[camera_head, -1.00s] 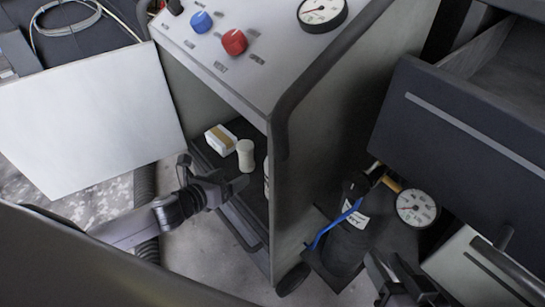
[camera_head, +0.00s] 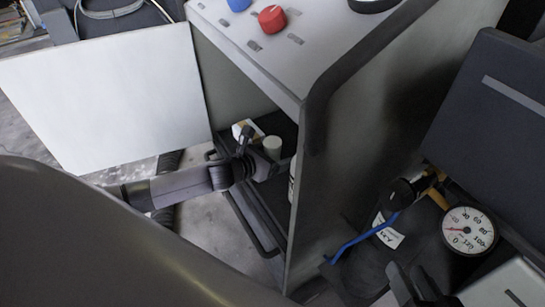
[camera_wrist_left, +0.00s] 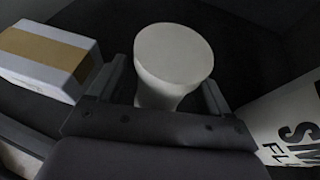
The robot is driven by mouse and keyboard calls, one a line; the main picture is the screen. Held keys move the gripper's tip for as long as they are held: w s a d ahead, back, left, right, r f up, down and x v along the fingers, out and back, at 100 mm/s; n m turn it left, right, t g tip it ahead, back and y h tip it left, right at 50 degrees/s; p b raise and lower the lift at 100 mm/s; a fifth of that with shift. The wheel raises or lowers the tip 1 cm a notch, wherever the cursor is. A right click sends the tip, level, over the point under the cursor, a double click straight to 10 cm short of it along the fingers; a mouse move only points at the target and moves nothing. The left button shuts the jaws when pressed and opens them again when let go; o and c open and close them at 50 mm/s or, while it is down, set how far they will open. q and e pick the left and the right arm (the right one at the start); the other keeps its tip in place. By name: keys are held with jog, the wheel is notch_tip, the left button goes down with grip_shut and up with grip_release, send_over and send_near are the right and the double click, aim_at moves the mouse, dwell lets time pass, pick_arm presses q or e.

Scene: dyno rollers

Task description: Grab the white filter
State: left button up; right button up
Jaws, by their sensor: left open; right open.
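The white filter (camera_head: 272,146) is a pale, waisted cylinder standing upright on the dark shelf (camera_head: 284,130) inside the cabinet. In the left wrist view the filter (camera_wrist_left: 172,60) stands between the fingers of my left gripper (camera_wrist_left: 165,88). The fingers are open, one on each side of it, with a gap visible at least on the right. In the head view my left gripper (camera_head: 262,158) reaches into the cabinet at the filter and partly hides its lower part. My right gripper (camera_head: 420,290) is at the bottom right, open and away from the filter.
A white box with a tan band (camera_wrist_left: 45,55) lies left of the filter. A white container with dark lettering (camera_wrist_left: 290,125) stands to the right. The cabinet's open white door (camera_head: 110,95) is on the left. A pressure gauge (camera_head: 468,231) and black cylinder are at right.

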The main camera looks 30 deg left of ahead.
pick_arm(q)
jog(key=shift+w+d+f, duration=0.1)
jog(key=shift+w, duration=0.25)
jog(key=c, duration=1)
jog(key=shift+c, duration=0.2)
